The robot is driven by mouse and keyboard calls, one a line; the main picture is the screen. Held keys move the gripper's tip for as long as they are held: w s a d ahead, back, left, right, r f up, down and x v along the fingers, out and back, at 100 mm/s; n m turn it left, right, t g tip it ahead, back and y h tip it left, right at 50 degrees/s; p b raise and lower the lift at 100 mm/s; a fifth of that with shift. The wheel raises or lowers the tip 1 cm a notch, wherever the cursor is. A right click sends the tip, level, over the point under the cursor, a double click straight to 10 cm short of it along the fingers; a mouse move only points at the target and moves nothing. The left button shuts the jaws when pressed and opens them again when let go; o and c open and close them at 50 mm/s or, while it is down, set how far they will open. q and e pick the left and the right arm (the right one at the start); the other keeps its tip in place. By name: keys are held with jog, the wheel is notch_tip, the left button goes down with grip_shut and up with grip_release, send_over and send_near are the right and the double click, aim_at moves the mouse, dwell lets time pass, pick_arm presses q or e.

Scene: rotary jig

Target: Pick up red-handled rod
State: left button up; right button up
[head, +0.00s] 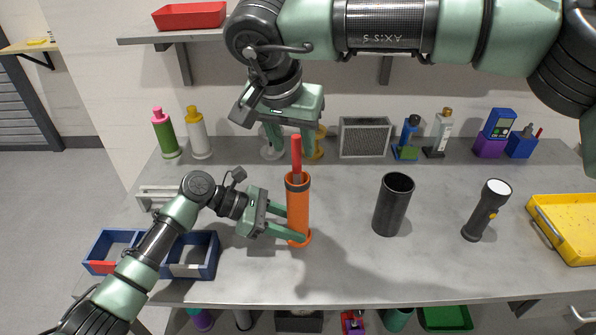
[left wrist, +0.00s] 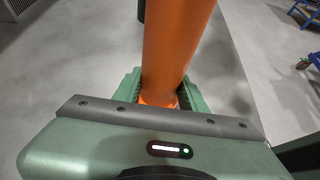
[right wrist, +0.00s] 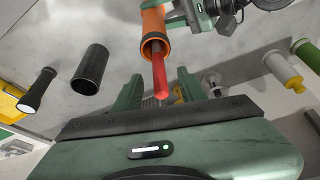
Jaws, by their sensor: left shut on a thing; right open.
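The red-handled rod (head: 296,155) stands upright in the orange tube (head: 298,210), its red handle sticking out of the top; its lower part is hidden inside. My left gripper (head: 290,222) is shut on the orange tube near its lower half, and the tube fills the jaws in the left wrist view (left wrist: 175,45). My right gripper (head: 292,135) is open above and behind the rod. In the right wrist view the red handle (right wrist: 159,75) points toward the space between the open fingers (right wrist: 158,92). I cannot tell whether the fingers touch it.
A black cup (head: 393,205) and a flashlight (head: 485,212) stand right of the tube. A yellow tray (head: 570,235) is at the right edge and blue bins (head: 205,270) at the left. Bottles and a grey vent box (head: 364,138) line the back. The front middle is clear.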

aim_at(300, 156)
jog(key=shift+w+f, duration=0.3)
jog(key=x, duration=0.4)
jog(key=shift+d, duration=0.35)
jog(key=shift+w+f, duration=0.25)
jog(key=shift+f, duration=0.2)
grip_shut()
